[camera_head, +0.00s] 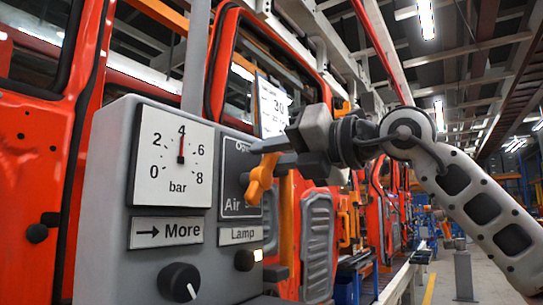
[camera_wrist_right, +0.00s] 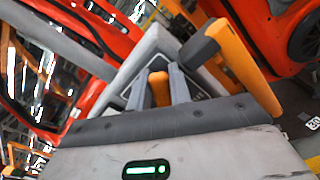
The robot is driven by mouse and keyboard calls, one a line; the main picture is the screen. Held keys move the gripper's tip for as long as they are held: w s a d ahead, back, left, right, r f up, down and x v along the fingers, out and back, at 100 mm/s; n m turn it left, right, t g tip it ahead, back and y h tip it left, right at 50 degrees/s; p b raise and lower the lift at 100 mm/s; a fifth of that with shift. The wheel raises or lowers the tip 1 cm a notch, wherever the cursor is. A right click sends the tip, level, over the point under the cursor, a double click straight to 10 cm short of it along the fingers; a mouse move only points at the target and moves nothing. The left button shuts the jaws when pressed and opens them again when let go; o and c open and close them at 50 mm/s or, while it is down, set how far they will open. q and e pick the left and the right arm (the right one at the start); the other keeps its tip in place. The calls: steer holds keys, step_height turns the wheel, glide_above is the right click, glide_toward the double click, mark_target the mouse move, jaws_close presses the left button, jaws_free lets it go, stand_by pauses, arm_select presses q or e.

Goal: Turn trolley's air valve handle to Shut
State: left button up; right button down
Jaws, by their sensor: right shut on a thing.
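The orange air valve handle (camera_head: 261,178) sits on a dark plate (camera_head: 236,160) on the front of the grey trolley box (camera_head: 110,170). It stands nearly upright, its top tilted slightly right. The plate shows "Op" at the top and "Air S" at the bottom; the rest is covered. My right gripper (camera_head: 262,150) reaches in from the right and is shut on the handle's upper end. In the right wrist view the handle (camera_wrist_right: 159,90) shows orange between the two grey fingers. My left gripper is not in view.
A pressure gauge (camera_head: 173,157) reads about 4 bar. Red car bodies (camera_head: 40,150) stand behind.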

steer(key=shift+r, duration=0.1)
steer(key=c, duration=1.3)
jaws_free()
